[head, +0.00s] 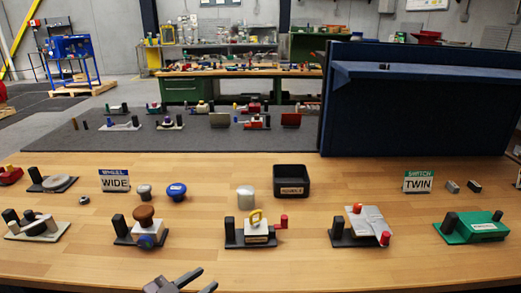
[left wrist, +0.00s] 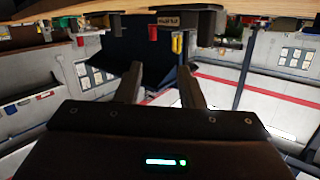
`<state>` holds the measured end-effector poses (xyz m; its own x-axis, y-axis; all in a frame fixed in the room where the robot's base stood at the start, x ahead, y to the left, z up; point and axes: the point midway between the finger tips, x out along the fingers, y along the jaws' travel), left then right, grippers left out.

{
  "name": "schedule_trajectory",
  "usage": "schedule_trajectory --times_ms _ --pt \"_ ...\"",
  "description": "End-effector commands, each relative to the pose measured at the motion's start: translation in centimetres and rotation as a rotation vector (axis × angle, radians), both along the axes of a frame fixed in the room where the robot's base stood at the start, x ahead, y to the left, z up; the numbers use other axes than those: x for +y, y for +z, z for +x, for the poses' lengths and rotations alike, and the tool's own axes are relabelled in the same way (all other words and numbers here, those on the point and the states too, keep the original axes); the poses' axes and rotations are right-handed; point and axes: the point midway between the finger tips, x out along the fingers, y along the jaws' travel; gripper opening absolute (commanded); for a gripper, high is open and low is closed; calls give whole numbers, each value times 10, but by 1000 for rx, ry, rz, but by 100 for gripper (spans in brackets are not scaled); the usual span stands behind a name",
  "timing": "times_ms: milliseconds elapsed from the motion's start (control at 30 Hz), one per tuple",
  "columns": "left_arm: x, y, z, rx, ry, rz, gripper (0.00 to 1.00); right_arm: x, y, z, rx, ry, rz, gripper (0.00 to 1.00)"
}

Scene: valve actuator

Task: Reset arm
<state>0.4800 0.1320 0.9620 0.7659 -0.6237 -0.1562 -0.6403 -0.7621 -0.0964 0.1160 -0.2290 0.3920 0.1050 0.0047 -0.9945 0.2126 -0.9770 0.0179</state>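My left gripper (head: 208,277) shows at the bottom edge of the head view, in front of the table's near edge. Its two fingers are apart with nothing between them. The left wrist view also shows the fingers (left wrist: 160,70) spread and empty. My right gripper is in neither view. The wooden table (head: 300,264) carries a row of valve units. Nearest the left gripper are the unit with a brown knob and blue part (head: 147,226) and the unit with a yellow handle and red part (head: 256,230). The gripper touches neither.
Farther right stand a grey unit with red knobs (head: 361,224) and a green unit (head: 470,227). Behind are a WIDE sign (head: 115,180), a TWIN sign (head: 417,182), a black bin (head: 291,181) and loose knobs. A blue panel (head: 420,100) rises at the back right.

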Motion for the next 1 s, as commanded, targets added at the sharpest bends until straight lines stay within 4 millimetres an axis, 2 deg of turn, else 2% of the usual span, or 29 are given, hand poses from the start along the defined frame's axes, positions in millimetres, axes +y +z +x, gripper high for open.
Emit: schedule_trajectory --times_ms 167,267,400,533,700,933,967,1000 --pt "10 -18 -1 101 177 86 35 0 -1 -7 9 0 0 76" --pt "23 -33 -10 216 303 159 35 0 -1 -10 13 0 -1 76" --pt "43 -57 -40 435 454 262 35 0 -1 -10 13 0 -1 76" --pt "54 -71 -70 610 519 325 35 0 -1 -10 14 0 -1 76" --pt "61 -82 -108 804 552 375 35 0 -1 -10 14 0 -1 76" --pt "62 -87 -157 1035 549 409 35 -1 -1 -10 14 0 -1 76" --pt "62 -93 -159 1053 546 415 35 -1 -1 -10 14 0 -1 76" --pt "62 -107 -154 1054 546 421 35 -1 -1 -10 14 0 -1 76"
